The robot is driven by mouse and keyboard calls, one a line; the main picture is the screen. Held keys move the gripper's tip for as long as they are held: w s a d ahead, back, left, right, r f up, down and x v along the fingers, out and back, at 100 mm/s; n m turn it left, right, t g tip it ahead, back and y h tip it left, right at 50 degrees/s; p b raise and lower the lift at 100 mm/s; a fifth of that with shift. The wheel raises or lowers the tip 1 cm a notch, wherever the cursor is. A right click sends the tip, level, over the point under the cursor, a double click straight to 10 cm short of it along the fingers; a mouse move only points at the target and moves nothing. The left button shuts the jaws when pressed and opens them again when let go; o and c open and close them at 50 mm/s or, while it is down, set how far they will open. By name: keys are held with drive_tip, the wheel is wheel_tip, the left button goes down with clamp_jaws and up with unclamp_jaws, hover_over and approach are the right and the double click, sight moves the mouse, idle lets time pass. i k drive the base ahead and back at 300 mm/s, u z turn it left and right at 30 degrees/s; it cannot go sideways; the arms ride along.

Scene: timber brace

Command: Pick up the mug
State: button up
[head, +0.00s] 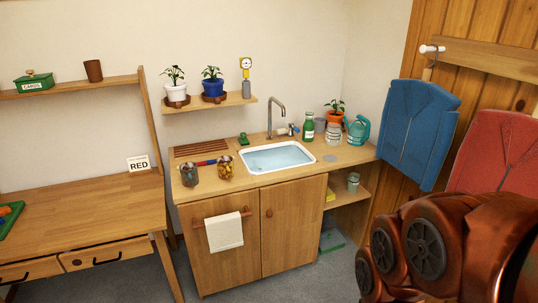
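I cannot tell for certain which thing is the mug. A brown cup-shaped vessel (93,70) stands on the upper left shelf, with no handle visible. A small grey-green vessel (353,182) sits on the open shelf to the right of the cabinet doors, too small to make out. A purplish cup or pot (319,124) stands behind the bottle and jar on the counter, partly hidden. My copper-coloured arm fills the lower right, and my gripper is not in view.
The wooden counter (292,184) holds a sink (276,158) with a tall faucet, two filled jars at left, a green bottle (308,126) and a teal watering can (357,130). A desk (90,205) stands at left. Blue and red jackets hang at right.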

sight(190, 177)
drive_tip(key=k, duration=0.5)
drive_tip(key=z, duration=0.2)
drive_tip(key=i, duration=1.6)
drive_tip(key=u, duration=0.95)
drive_tip(key=i, duration=0.9)
drive_tip(key=u, duration=1.45)
drive_tip(key=i, duration=0.3)
drive_tip(key=u, duration=0.15)
